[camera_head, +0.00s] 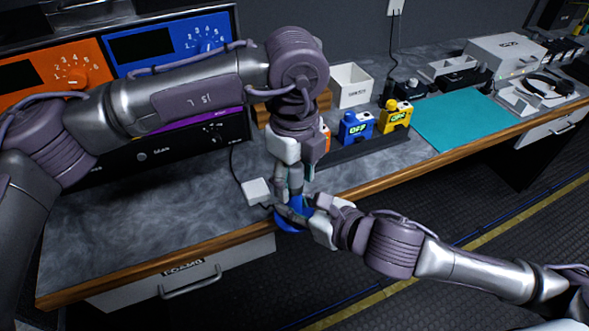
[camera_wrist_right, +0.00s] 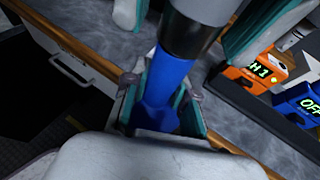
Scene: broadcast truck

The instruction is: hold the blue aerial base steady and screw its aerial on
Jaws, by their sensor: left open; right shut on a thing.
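The blue aerial base (camera_head: 291,222) is at the front edge of the grey counter, mostly covered by my grippers in the head view. In the right wrist view its blue post (camera_wrist_right: 166,82) stands between the teal pads of my right gripper (camera_wrist_right: 160,112), which is shut on it. A black and grey cylinder (camera_wrist_right: 200,25) continues above the blue post and leaves the picture; I cannot tell whether it is the aerial. My left gripper (camera_head: 288,188) points down over the base, open, its teal-padded fingers on either side of the cylinder. My right gripper (camera_head: 308,210) comes in from the right.
A small white box (camera_head: 257,191) sits close left of the grippers. Behind are a blue unit (camera_head: 355,127) reading OFF, a yellow unit (camera_head: 394,118) and a white bin (camera_head: 351,86). A teal mat (camera_head: 470,115) lies clear to the right. Equipment racks (camera_head: 150,45) stand at the back left.

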